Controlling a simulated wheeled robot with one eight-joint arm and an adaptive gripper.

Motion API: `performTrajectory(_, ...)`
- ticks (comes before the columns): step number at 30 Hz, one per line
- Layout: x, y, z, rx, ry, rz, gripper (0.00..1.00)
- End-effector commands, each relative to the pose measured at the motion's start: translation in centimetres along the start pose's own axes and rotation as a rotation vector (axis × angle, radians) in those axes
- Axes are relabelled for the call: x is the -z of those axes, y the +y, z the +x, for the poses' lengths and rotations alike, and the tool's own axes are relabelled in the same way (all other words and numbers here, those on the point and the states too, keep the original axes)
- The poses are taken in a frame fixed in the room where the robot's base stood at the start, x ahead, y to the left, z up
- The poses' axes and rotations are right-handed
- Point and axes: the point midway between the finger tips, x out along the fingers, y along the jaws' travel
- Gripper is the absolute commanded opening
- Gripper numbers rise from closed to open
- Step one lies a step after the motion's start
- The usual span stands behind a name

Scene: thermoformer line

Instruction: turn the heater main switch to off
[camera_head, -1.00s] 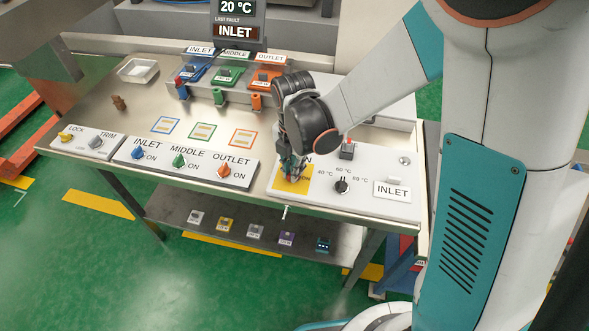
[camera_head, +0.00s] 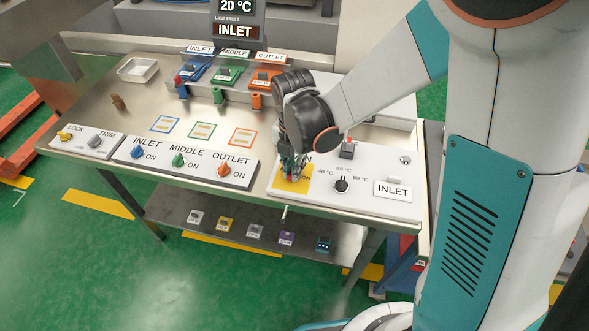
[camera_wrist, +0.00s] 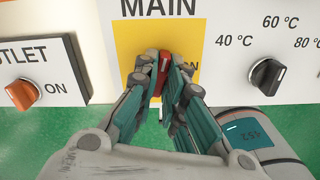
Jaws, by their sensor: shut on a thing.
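The heater main switch (camera_wrist: 160,72) is a red knob with a white mark on a yellow plate (camera_wrist: 130,35) under the word MAIN in the wrist view. My gripper (camera_wrist: 162,78) is shut on this red knob, with a finger on each side of it. The knob's lower part and most of the label beside it are hidden by the fingers. In the head view my gripper (camera_head: 291,172) is over the yellow plate (camera_head: 300,188) at the left of the right-hand panel and hides the knob.
A black temperature knob (camera_head: 341,185) sits right of the yellow plate. The orange OUTLET knob (camera_head: 224,170) is on the panel to the left, beside green (camera_head: 178,160) and blue (camera_head: 138,152) knobs. A display (camera_head: 236,30) reads 20 °C and INLET. A lower shelf (camera_head: 180,228) holds several small modules.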

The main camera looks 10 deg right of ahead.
Motion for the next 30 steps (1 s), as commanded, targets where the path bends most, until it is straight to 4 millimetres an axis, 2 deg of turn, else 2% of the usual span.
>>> performTrajectory(4, -0.02, 0.04, 0.1, -0.001, -0.001, -0.103, 0.0)
performTrajectory(13, -0.02, 0.04, 0.02, -0.001, 0.0, -0.122, 0.0)
performTrajectory(17, -0.03, 0.04, 0.12, -0.001, 0.0, -0.212, 0.0)
performTrajectory(18, -0.03, 0.05, 0.04, -0.001, 0.0, -0.205, 0.19)
performTrajectory(20, -0.03, 0.05, 0.01, -0.001, 0.0, -0.203, 0.33)
performTrajectory(30, -0.02, 0.03, -0.06, 0.0, 0.0, -0.202, 0.34)
